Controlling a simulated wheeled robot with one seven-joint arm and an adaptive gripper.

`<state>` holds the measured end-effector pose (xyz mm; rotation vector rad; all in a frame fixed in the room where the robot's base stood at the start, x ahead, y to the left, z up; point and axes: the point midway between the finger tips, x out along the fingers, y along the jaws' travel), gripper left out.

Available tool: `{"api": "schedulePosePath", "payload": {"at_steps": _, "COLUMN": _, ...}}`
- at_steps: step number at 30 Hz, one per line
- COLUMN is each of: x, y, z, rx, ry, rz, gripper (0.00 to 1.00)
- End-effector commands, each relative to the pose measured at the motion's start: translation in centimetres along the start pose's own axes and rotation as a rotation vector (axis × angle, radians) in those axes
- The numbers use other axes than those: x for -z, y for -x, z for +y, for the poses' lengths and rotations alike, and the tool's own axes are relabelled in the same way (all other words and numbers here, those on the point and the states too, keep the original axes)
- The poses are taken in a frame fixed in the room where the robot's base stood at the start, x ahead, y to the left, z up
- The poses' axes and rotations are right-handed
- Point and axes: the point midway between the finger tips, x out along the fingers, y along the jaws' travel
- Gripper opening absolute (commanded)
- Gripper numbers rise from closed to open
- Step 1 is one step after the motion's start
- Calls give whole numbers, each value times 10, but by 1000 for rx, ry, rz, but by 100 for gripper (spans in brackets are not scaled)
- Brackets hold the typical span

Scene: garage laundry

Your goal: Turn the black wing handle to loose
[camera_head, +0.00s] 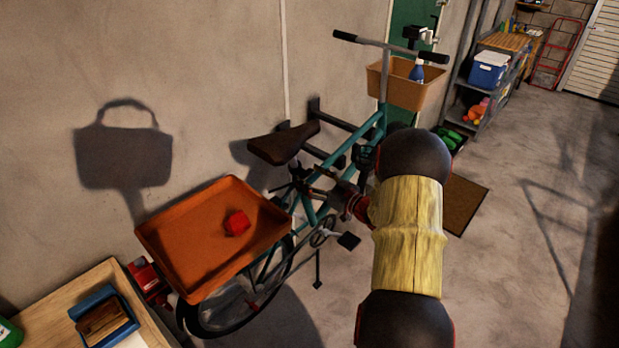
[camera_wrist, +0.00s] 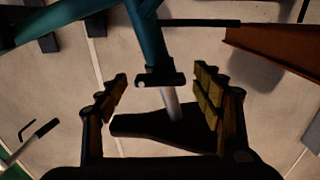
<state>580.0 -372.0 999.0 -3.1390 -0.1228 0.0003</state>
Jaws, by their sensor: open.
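The black wing handle (camera_wrist: 160,79) shows in the wrist view as a short dark bar across the teal bicycle frame (camera_wrist: 150,40), just where the silver seat post (camera_wrist: 171,104) enters it. My gripper (camera_wrist: 160,88) is open, with one yellow-padded finger on each side of the handle and visible gaps between. I see no contact. The black saddle (camera_wrist: 150,128) lies between the fingers, nearer the camera. In the head view the bicycle (camera_head: 345,153) stands by the wall and my gripper reaches in below its saddle (camera_head: 283,143). The handle cannot be made out there.
An orange tray (camera_head: 165,245) holding a red object (camera_head: 237,222) sits over the rear wheel. A front basket (camera_head: 386,90) holds a spray bottle (camera_head: 417,71). A wooden-topped bench (camera_head: 50,308) is at lower left.

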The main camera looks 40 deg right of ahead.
Motion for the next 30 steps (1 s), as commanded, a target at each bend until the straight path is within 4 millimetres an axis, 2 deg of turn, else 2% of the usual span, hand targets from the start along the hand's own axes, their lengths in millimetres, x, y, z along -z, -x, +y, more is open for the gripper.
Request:
{"api": "schedulePosePath", "payload": {"at_steps": 3, "x": 0, "y": 0, "z": 0, "rx": 0, "ry": 0, "rz": 0, "gripper": 67}}
{"api": "schedulePosePath", "payload": {"at_steps": 26, "x": 0, "y": 0, "z": 0, "rx": 0, "ry": 0, "rz": 0, "gripper": 24}}
{"api": "schedulePosePath", "payload": {"at_steps": 30, "x": 0, "y": 0, "z": 0, "rx": 0, "ry": 4, "rz": 0, "gripper": 23}}
